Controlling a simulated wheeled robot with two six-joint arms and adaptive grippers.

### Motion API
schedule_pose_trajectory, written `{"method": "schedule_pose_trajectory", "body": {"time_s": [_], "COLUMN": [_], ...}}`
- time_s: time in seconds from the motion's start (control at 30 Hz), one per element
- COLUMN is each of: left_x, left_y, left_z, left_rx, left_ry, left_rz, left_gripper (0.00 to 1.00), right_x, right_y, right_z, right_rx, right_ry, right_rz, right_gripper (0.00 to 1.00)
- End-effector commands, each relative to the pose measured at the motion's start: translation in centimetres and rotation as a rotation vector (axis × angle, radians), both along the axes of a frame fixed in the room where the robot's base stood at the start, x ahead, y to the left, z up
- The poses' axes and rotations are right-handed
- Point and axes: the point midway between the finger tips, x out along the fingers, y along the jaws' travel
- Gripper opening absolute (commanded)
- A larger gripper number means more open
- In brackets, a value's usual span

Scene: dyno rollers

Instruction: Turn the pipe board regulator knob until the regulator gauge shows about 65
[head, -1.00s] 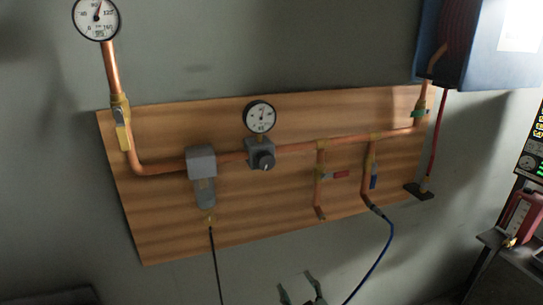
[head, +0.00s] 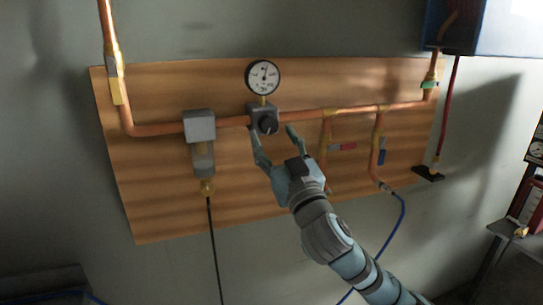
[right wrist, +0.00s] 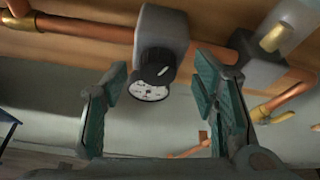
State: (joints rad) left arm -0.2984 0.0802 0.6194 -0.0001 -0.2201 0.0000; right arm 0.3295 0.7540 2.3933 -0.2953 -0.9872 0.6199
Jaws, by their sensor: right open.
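The black regulator knob (head: 268,125) sits on the front of the grey regulator block (head: 258,111) on the pipe board. The regulator gauge (head: 263,77), round and white-faced, stands above the block; its dark needle points upward, and the numbers are too small to read. My right gripper (head: 272,132) is open, its two fingers to the left and right of the knob, not closed on it. In the right wrist view the knob (right wrist: 157,68) and gauge (right wrist: 149,93) show between the open fingers (right wrist: 160,95), just ahead of them. My left gripper is in neither current view.
The wooden board (head: 160,212) carries a copper pipe (head: 160,130). A blue hose (head: 399,222) hangs below.

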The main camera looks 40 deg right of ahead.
Motion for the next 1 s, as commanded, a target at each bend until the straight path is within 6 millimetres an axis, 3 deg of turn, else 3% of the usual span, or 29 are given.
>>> {"method": "schedule_pose_trajectory", "body": {"time_s": [0.03, 0.1, 0.4, 0.7, 1.0], "left_x": [-0.04, -0.04, -0.08, -0.08, -0.08], "left_y": [0.0, 0.0, -0.01, -0.01, -0.02], "left_z": [1.08, 1.35, 1.4, 1.4, 1.46], "left_rx": [0.0, 0.0, 0.0, 0.0, 0.0], "left_ry": [0.001, 0.001, 0.001, 0.001, 0.001], "left_rz": [0.0, 0.0, 0.0, 0.0, 0.0], "left_gripper": [0.0, 0.0, 0.0, 0.0, 0.0], "right_x": [0.52, 1.08, 1.48, 1.47, 1.46], "right_y": [-0.17, -0.3, -0.36, -0.34, -0.38], "right_z": [1.22, 1.53, 1.56, 1.54, 1.52], "right_rx": [0.002, 0.001, 0.0, 0.001, -0.028], "right_ry": [-0.003, -0.004, -0.004, -0.004, 0.007], "right_rz": [-0.001, 0.001, 0.003, 0.004, 0.003], "right_gripper": [0.54, 0.54, 0.54, 0.06, 0.06]}}
